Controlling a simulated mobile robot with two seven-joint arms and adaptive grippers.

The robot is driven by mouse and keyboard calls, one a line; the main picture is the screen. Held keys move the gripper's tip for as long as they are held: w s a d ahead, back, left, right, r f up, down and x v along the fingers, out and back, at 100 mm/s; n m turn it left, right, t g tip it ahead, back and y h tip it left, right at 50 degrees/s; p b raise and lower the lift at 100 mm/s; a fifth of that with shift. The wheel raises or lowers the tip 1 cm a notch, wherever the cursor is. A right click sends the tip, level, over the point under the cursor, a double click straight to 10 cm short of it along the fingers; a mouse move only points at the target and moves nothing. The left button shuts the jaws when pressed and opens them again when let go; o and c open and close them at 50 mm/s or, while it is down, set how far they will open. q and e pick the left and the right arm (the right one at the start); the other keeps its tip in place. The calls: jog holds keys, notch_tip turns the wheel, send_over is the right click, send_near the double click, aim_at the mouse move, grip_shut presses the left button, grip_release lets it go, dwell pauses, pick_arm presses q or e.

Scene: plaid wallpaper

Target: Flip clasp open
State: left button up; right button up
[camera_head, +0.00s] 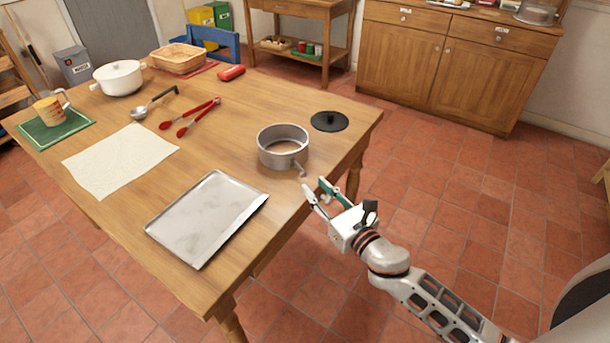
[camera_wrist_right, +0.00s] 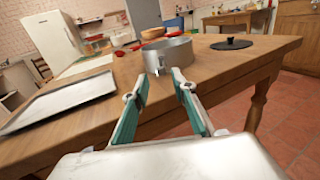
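A round grey metal springform pan (camera_head: 283,147) stands on the wooden table near its right edge. Its clasp (camera_head: 299,168) sticks out from the wall on the side facing my right gripper. In the right wrist view the pan (camera_wrist_right: 180,57) is straight ahead, with the clasp (camera_wrist_right: 158,70) on its near wall. My right gripper (camera_head: 315,188) is open and empty, just off the table edge and short of the clasp. Its fingers (camera_wrist_right: 158,90) are spread apart in the wrist view, not touching the pan. My left gripper is not in view.
A baking tray (camera_head: 203,222) lies left of the gripper at the table's front. A black lid (camera_head: 329,121) lies behind the pan. Red tongs (camera_head: 191,117), a ladle (camera_head: 150,104), a white cloth (camera_head: 120,158) and a white pot (camera_head: 119,78) lie farther left. Floor right of the table is clear.

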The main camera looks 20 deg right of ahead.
aim_at(303, 174)
jog(key=x, duration=0.6)
grip_shut()
